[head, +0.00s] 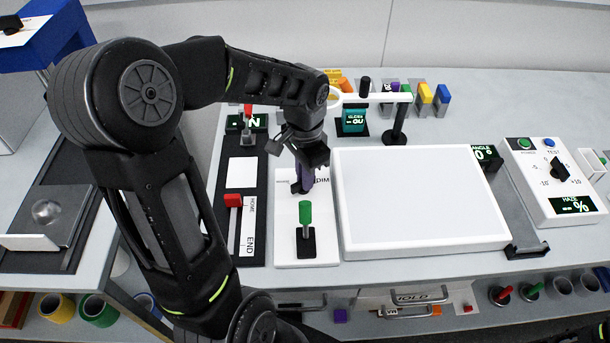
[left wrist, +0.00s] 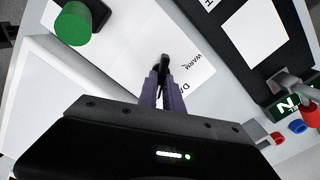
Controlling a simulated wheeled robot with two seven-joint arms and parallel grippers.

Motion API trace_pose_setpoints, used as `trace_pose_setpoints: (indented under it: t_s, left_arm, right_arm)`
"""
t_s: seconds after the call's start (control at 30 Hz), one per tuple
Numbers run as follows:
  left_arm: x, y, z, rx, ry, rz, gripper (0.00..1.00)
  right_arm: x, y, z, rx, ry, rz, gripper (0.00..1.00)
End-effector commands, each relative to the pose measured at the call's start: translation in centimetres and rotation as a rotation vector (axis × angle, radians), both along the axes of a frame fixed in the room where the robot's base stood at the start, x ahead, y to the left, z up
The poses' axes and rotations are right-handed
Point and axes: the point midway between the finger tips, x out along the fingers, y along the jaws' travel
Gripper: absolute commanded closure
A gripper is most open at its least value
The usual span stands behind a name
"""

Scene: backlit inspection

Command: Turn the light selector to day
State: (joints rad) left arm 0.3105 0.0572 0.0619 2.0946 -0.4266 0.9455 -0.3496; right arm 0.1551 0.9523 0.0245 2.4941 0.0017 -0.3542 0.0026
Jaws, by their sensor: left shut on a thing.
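The light selector (head: 297,187) is a small black knob on a white panel (head: 285,254). In the left wrist view the selector (left wrist: 165,62) is a narrow black piece between my fingertips, with the label WARM close by and another label, starting with D, partly hidden by my gripper. My left gripper (head: 306,178) reaches down from above and is shut on the selector; its purple-grey fingers also show in the left wrist view (left wrist: 160,85). The fingers hide much of the knob, so its exact setting is unclear. My right gripper is out of view.
A green-topped lever (head: 305,213) stands just in front on the same panel. A red-handled slider (head: 233,201) lies to the left on a black strip. A large white light panel (head: 420,200) is close on the right.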

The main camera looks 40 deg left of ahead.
Motion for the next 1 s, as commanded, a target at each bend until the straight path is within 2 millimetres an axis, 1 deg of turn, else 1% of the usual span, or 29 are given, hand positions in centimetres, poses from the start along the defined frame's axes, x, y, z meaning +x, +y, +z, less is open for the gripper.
trace_pose_setpoints:
  t_s: [0.27,0.47,0.67,1.0]
  left_arm:
    - [0.0,0.0,0.0,0.0,0.0,0.052,1.0]
    - [0.1,0.1,-0.1,0.001,-0.001,0.154,1.0]
    - [0.1,0.2,-0.1,0.001,-0.001,0.308,1.0]
    - [0.0,0.3,-0.1,0.0,-0.002,0.629,1.0]
  right_arm:
    - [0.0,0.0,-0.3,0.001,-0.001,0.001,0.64]
    - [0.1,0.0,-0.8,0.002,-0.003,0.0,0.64]
    - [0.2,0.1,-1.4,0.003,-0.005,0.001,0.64]
    - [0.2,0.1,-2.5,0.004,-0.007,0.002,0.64]
